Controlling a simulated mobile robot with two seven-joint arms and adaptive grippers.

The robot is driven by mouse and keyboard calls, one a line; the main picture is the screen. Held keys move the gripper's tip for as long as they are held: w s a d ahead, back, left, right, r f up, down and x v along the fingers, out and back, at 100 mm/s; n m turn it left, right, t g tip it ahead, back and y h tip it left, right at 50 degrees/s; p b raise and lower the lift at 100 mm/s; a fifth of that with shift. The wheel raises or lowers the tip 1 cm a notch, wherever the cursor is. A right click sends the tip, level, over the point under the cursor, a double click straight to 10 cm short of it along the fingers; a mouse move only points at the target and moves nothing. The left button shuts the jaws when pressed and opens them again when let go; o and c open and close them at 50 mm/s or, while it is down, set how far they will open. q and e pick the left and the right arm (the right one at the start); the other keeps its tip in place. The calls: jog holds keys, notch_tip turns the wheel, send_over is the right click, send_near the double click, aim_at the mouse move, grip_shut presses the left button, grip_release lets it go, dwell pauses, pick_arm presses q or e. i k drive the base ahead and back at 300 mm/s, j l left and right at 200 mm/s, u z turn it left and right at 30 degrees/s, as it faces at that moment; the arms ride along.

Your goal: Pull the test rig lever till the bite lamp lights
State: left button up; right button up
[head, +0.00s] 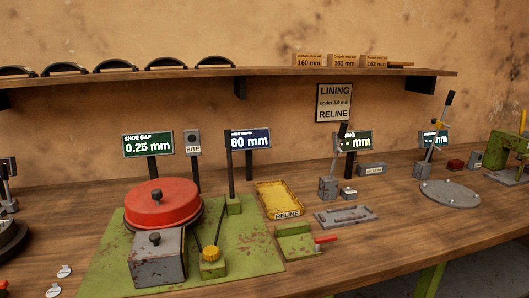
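The test rig stands on a worn green plate (107,268) at the left front of the bench. It carries a red drum (163,207) with a dark knob, a grey box (157,264) and a yellow knob (210,254). A tall dark lever (230,165) stands nearly upright from a green block at the plate's right; I cannot tell for sure that it is the rig lever. Behind the drum is the grey BITE lamp box (193,144); its round lamp looks dark. Neither of my grippers is in view.
The shoe gap display (148,144) reads 0.25 mm. A yellow RELINE tray (281,201) and a green block with a red handle (325,239) sit right of the rig. Another lever (439,123) and a round grey plate (449,193) are farther right. The front right bench is clear.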

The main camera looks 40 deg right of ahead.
aim_at(227, 133)
jog(key=z, duration=1)
